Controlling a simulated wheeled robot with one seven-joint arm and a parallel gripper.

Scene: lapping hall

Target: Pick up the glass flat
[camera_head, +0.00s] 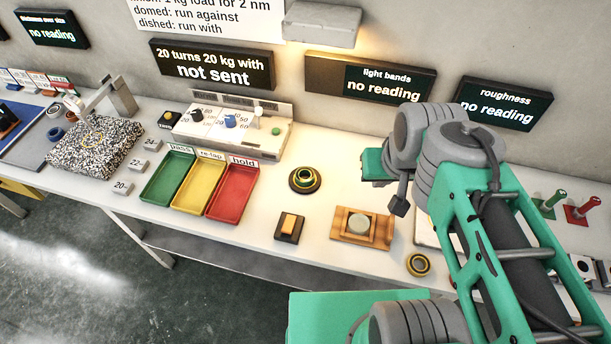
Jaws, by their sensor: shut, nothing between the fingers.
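A pale grey-green round disc (359,224), which looks like the glass flat, sits on a wooden holder (342,234) on the bench. My gripper (376,166) is at the end of my grey and teal arm, above and behind the disc in the picture. It is shut and empty, apart from the disc. Its fingertips are hard to make out beside the wrist.
A dark ringed piece (305,180), a small block on a dark base (289,227) and a yellow-ringed piece (419,264) stand nearby. Green, yellow and red trays (232,192) and a speckled block (95,147) are left. My arm covers the bench's right part.

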